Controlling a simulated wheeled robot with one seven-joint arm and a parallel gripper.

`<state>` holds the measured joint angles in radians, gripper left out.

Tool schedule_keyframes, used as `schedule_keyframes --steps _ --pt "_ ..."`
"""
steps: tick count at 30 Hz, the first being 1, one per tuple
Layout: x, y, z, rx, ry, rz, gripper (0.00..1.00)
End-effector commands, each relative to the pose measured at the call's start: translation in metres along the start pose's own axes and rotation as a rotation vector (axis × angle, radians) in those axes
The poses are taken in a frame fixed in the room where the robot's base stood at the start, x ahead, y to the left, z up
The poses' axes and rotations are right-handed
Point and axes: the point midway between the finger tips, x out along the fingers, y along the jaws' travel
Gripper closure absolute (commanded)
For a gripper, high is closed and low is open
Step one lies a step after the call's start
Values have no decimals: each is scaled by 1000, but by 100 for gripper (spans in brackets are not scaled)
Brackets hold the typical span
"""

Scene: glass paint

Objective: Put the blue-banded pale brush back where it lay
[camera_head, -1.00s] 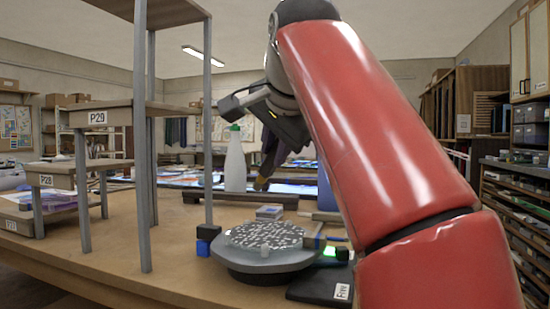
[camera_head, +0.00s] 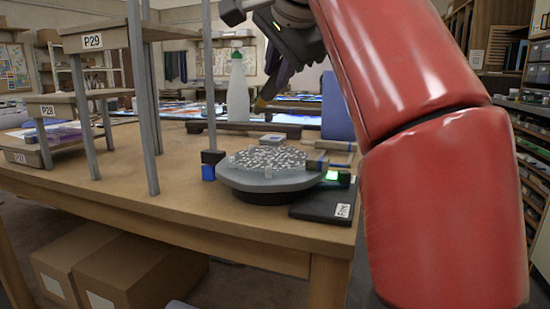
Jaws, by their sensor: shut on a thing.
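My gripper (camera_head: 272,85) is at the upper middle, shut on a slim purple thing with an ochre tip (camera_head: 261,104). The tip points down, just right of a white bottle. Its other parts are hidden by the jaws and my red arm, so I cannot tell whether it is the blue-banded pale brush. Pale sticks with blue bands (camera_head: 336,145) lie behind the right side of a round grey turntable (camera_head: 262,182). Part of another blue-banded pale piece (camera_head: 317,164) shows at the turntable's right edge.
A speckled sheet lies on the turntable. A black pad labelled Free (camera_head: 322,206) lies at the table's right edge. The white bottle (camera_head: 238,90) stands behind a dark bar (camera_head: 243,129). Stepped shelves (camera_head: 120,37) stand left.

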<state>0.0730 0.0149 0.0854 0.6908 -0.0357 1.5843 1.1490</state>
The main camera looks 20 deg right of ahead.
Motion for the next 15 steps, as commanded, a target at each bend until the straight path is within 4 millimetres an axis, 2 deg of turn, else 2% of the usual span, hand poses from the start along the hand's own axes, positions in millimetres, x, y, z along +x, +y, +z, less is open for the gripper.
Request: schedule_keyframes --steps 6,13,15 --pt "0 1 -2 375 -119 -18 100" --pt "0 0 -1 546 -175 -27 100" --pt "0 1 -1 642 -206 -32 100"
